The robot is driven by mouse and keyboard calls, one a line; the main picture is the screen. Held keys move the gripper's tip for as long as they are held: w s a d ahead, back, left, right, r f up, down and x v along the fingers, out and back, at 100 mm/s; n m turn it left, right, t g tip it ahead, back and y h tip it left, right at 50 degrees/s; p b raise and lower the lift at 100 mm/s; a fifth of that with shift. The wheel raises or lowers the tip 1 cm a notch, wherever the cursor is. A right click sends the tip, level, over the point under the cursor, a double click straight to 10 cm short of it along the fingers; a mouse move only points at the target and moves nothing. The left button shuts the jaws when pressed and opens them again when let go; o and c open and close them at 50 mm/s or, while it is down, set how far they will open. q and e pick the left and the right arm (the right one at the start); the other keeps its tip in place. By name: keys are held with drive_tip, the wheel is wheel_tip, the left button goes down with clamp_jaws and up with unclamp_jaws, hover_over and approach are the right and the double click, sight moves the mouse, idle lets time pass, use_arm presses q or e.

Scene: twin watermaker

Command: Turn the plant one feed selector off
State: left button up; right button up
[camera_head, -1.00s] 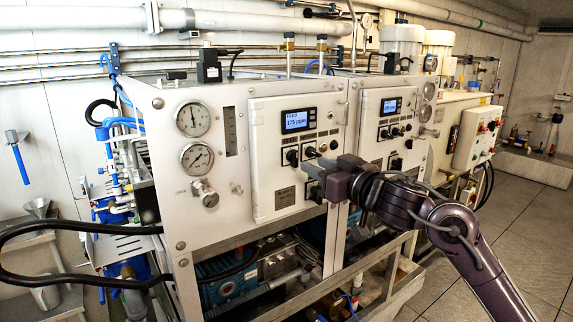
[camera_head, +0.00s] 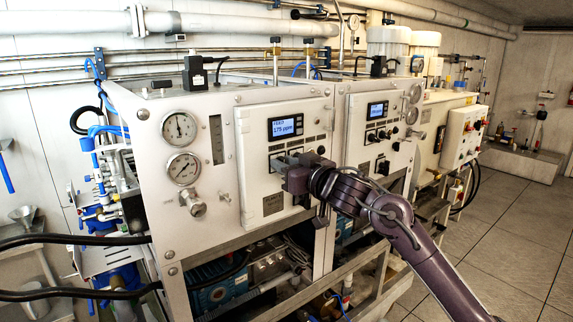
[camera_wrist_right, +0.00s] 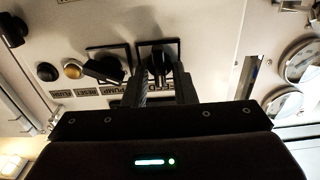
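The plant one panel (camera_head: 249,186) is the pale door with a lit display (camera_head: 286,127), reading about 175 ppm, on the left cabinet. My right gripper (camera_head: 282,164) is at the lower row of knobs and hides part of them. In the right wrist view, my right gripper (camera_wrist_right: 160,86) has its two dark fingers apart, one on each side of the black feed selector (camera_wrist_right: 158,56). A gap shows between the fingers; whether they touch the knob I cannot tell. A partly hidden label lies between the fingers. My left gripper is not in view.
A black pump selector (camera_wrist_right: 105,65) sits close beside the fingers. An amber button (camera_wrist_right: 73,70) and a black button (camera_wrist_right: 47,72) lie further left. Pressure gauges (camera_head: 181,148) are on the cabinet left of the door. A second panel (camera_head: 361,128) stands to the right.

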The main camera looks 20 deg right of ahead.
drive_tip(key=shift+c, duration=1.1)
drive_tip(key=shift+n, duration=0.3)
drive_tip(key=shift+s+a+f+n+b, duration=0.15)
drive_tip(key=shift+n+b, duration=0.6)
drive_tip(key=shift+n, duration=2.05)
drive_tip(key=shift+w+a+f+n+b, duration=0.1)
drive_tip(key=shift+n+b, duration=0.6)
drive_tip(key=shift+n, duration=2.1)
